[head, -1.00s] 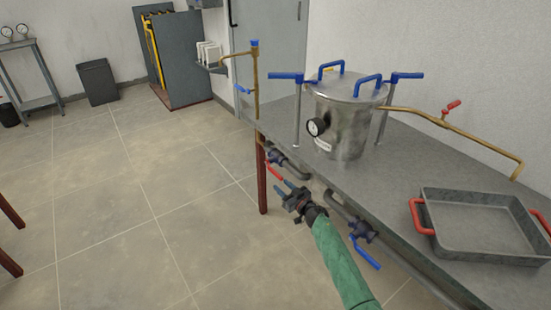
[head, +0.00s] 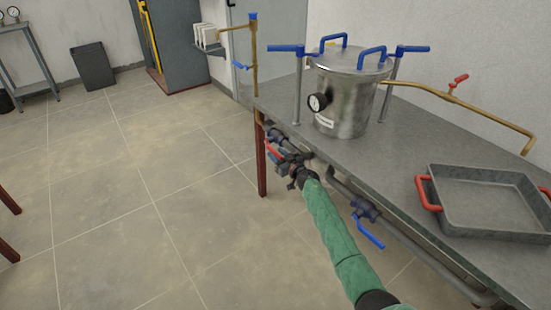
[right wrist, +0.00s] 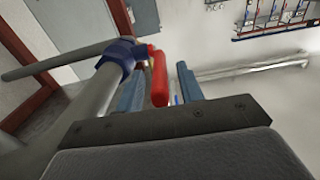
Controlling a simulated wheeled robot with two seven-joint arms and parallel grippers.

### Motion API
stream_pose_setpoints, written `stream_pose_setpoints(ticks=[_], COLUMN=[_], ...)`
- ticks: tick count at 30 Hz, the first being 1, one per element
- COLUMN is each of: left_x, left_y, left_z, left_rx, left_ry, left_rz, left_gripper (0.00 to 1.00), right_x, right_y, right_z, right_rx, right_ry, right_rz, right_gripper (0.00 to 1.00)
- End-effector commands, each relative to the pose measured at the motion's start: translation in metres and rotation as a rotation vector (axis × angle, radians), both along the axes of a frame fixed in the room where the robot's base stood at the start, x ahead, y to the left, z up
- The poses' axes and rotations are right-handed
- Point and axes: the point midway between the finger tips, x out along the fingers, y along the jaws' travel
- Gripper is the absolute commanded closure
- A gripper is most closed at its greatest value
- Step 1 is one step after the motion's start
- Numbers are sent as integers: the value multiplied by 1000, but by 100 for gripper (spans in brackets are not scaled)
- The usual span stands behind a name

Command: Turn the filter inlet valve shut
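A valve with a red lever (head: 272,148) sits on the pipe under the bench's left end. A second valve (head: 366,210) with a blue lever is further right on the pipework. No readable label shows which is the filter inlet valve. My right gripper (head: 280,157) is at the red-lever valve and partly covers it. In the right wrist view the red lever (right wrist: 158,80) shows between the two blue-grey fingers of the open gripper (right wrist: 160,88), nearer the left finger. A gap shows on its right; contact on the left is unclear. My left gripper is out of view.
The steel filter pot (head: 342,95) with blue handles and a gauge stands on the grey bench (head: 400,150). A tray (head: 485,228) with red handles lies at right. A brass pipe with a red lever (head: 459,80) runs behind.

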Motion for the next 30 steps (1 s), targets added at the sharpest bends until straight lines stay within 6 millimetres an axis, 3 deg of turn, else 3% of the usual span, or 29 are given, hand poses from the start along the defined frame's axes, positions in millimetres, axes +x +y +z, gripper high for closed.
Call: stream_pose_setpoints(ticks=[6, 17, 23, 30], left_x=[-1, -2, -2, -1], left_y=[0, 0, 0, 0], left_z=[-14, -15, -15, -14], left_rx=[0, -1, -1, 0], left_ry=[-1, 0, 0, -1], left_rz=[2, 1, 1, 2], left_gripper=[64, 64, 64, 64], right_x=[10, 12, 12, 12], right_y=[8, 9, 9, 9], right_z=[-1, 1, 0, 0], right_rx=[0, -1, -1, -1], right_ry=[0, -1, -1, -1], right_rz=[0, 0, 0, 0], right_gripper=[63, 63, 100, 100])
